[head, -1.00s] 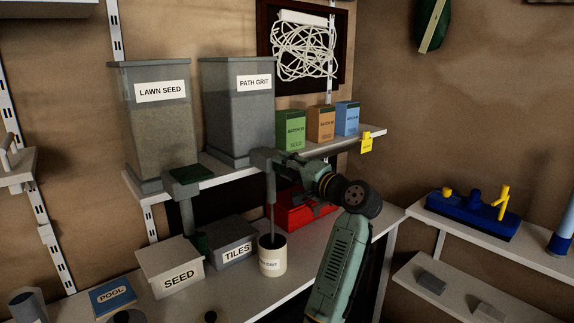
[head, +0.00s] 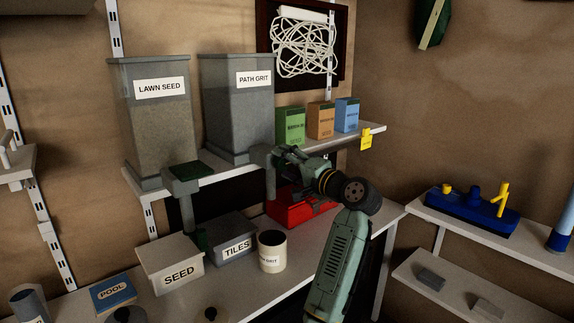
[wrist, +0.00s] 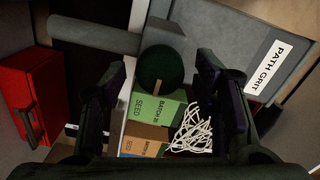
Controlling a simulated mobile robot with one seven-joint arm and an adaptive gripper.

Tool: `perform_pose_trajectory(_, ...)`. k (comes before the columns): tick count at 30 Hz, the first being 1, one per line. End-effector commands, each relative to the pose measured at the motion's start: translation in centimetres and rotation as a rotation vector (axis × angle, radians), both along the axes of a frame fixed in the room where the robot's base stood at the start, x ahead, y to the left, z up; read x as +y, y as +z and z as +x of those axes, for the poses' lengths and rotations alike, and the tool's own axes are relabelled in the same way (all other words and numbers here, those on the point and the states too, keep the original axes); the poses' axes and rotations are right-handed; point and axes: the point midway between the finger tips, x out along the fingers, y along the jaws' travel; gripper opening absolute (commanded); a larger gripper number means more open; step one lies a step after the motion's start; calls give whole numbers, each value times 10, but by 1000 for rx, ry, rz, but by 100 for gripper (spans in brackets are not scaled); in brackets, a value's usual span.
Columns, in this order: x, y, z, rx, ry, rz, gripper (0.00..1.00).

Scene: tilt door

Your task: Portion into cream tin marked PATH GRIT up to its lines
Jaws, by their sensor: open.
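The cream tin (head: 271,256) stands upright on the bench, below the spout (head: 270,182) of the grey PATH GRIT bin (head: 238,115). No stream shows between spout and tin. In the wrist view, a round dark green knob (wrist: 160,67) with a pale mark sits on a grey block by the bin. My gripper (wrist: 160,72) is open, a finger on each side of the knob, with gaps visible. The head view also shows my gripper (head: 288,158) by the spout.
The LAWN SEED bin (head: 157,125) stands left on the same shelf, with its own spout. SEED (head: 172,262) and TILES (head: 234,240) boxes are left of the tin. A red box (head: 292,210) is behind it. Several seed packets (head: 320,121) stand right of the bins.

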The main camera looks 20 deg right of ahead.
Motion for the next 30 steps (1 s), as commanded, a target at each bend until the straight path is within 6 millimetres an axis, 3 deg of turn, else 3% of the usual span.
perform_pose_trajectory(8,-7,1,-17,-2,-3,0,55)
perform_pose_trajectory(21,-36,0,-98,-1,-3,0,55)
perform_pose_trajectory(30,-41,0,-113,0,0,0,55)
